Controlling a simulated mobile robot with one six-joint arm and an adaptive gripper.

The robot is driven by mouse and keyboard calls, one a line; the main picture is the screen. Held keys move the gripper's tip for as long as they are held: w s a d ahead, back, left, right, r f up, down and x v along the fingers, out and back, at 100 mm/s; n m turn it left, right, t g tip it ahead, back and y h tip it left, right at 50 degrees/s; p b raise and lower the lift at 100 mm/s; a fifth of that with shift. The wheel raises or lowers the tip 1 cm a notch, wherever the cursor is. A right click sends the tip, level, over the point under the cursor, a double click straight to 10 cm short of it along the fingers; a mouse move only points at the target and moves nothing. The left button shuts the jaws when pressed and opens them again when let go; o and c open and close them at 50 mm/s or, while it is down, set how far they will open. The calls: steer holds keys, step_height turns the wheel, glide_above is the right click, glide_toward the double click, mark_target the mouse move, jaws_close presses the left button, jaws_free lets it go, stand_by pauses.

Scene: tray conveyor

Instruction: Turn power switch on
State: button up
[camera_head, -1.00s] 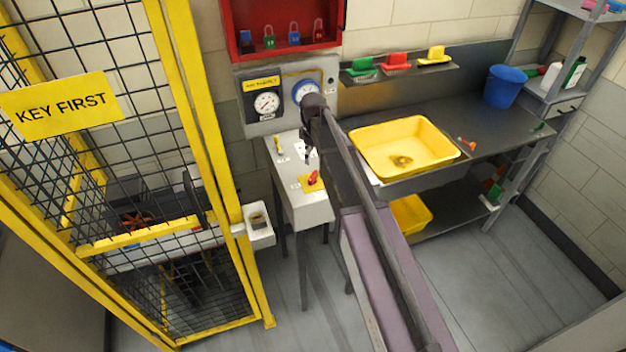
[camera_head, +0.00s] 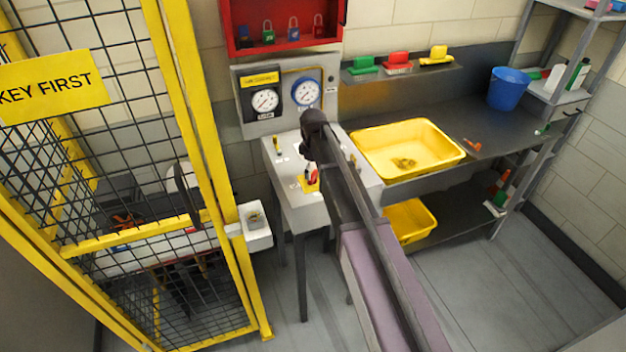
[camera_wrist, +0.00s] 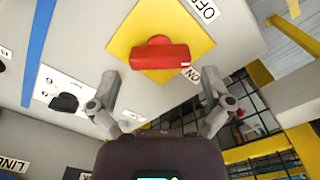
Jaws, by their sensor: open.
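The power switch is a red handle (camera_wrist: 160,57) on a yellow plate (camera_wrist: 133,36) on a light grey panel. In the wrist view the handle lies crosswise, with a small white mark at its right end. An OFF label (camera_wrist: 203,9) is above right and an ON label (camera_wrist: 213,82) below right. My gripper (camera_wrist: 163,95) is open and empty, its fingers pointing toward the handle from below in the picture. In the head view the red handle (camera_head: 312,178) shows beside my arm, which hides much of my gripper.
Another dark knob (camera_wrist: 64,102) is on the panel. Two gauges (camera_head: 285,95) are behind it. A yellow mesh fence (camera_head: 190,100) stands left, with a white box (camera_head: 256,238) on its post. A yellow basin (camera_head: 375,135) is on the bench at right.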

steer(key=shift+f+b, duration=0.8)
steer(key=shift+f, duration=0.35)
steer(key=c, duration=0.9)
